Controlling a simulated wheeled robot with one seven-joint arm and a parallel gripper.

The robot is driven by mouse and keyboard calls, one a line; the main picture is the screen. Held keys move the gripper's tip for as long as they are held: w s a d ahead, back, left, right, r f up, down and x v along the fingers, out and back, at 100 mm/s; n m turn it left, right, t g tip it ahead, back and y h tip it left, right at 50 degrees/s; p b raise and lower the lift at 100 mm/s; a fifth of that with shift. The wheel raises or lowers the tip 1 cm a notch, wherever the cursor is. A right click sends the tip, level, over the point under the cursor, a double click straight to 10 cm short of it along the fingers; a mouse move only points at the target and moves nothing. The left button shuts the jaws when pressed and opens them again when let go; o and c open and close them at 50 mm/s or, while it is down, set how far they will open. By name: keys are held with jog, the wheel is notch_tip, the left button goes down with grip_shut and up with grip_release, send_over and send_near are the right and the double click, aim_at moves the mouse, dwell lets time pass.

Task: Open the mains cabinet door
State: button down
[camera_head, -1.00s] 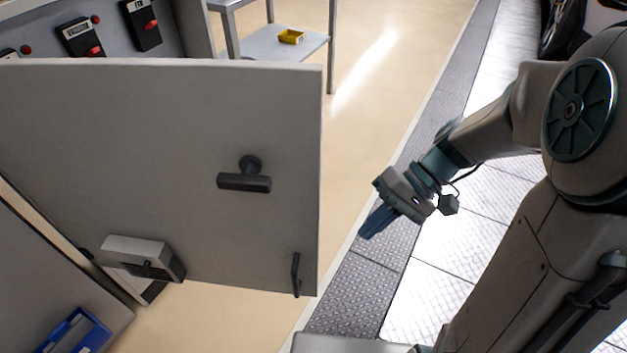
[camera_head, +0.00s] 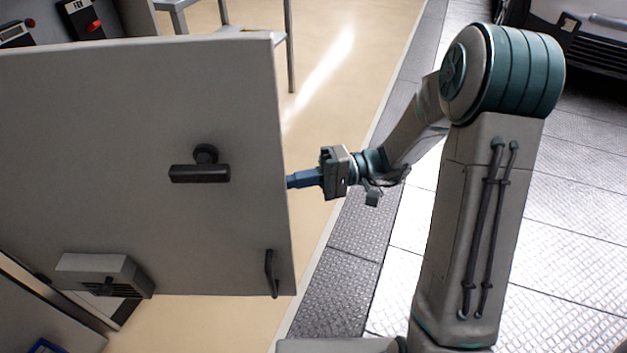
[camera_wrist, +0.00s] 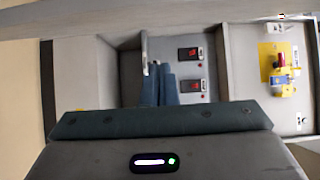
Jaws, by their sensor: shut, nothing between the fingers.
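A large grey door (camera_head: 100,130) stands open across the left of the head view. It has a dark T-shaped handle (camera_head: 200,173) on its face and a small black bar handle (camera_head: 271,273) near its lower right edge. A panel with red switches (camera_head: 93,27) shows behind its top edge. My gripper (camera_head: 290,182) is shut and empty, pointing left at the door's right edge. Its blue fingertips end at that edge in the picture; whether they touch it, I cannot tell. The wrist view shows the shut fingers (camera_wrist: 160,88) in front of red-switched units (camera_wrist: 190,54).
A metal rack (camera_head: 291,50) stands behind the door. A grey box (camera_head: 95,275) sits low at the door's left. Tan floor lies beyond the door, with metal floor plates on the right. A vehicle (camera_head: 590,45) is at the upper right. The wrist view shows a yellow item (camera_wrist: 270,52).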

aim_at(276, 202)
jog(key=s+a, duration=0.1)
jog(key=s+a+b, duration=0.1)
jog(key=s, duration=0.1)
jog(key=s+a, duration=0.1)
jog(key=s, duration=0.1)
jog(key=shift+a, duration=0.3)
jog(key=shift+d+b, duration=0.1)
jog(key=shift+b, duration=0.2)
